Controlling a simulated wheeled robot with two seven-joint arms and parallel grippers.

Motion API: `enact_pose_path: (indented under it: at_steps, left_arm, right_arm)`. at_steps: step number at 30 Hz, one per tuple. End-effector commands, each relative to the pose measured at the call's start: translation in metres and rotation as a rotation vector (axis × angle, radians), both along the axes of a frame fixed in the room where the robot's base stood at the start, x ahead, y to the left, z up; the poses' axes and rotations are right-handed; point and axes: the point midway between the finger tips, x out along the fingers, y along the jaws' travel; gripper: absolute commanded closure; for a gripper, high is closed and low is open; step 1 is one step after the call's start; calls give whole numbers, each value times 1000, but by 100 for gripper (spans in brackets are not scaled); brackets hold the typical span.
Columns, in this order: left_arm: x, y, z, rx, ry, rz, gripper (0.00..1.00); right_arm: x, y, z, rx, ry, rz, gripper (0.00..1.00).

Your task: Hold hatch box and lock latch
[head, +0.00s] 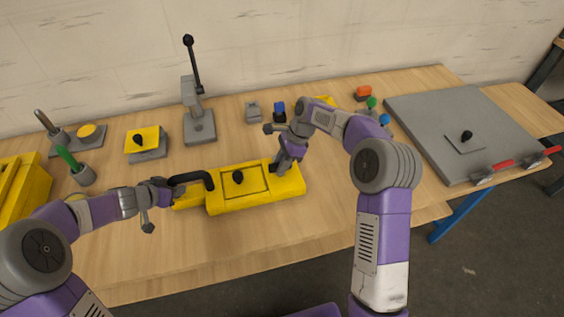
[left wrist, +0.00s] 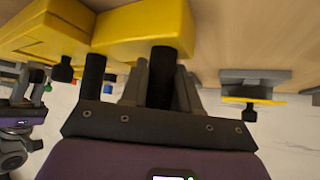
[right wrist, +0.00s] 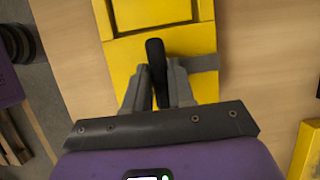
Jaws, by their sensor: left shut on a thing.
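The yellow hatch box (head: 225,204) lies in the middle of the table, with a black knob (head: 238,177) on its lid. A black bar handle (head: 196,177) rises at its left end. My left gripper (head: 172,190) is shut on this handle; in the left wrist view its fingers close around a black post (left wrist: 162,78). My right gripper (head: 284,163) is at the box's right end. The right wrist view shows a black latch lever (right wrist: 156,65) between its fingers, over the yellow surface. I cannot tell whether the fingers press on it.
Behind the box stand a tall grey lever stand (head: 198,125), a yellow-topped block (head: 143,140) and small grey and blue parts. A yellow crate (head: 20,190) is at the far left. A grey panel with red-handled clamps (head: 460,120) lies at right. The table front is clear.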

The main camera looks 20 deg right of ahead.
Motion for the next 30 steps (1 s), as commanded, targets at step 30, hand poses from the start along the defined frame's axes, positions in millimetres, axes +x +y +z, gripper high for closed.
enact_pose_path:
  at_steps: [30]
  left_arm:
    - [0,0,0,0,0,0,100]
  right_arm:
    - [3,1,1,-1,-2,377,100]
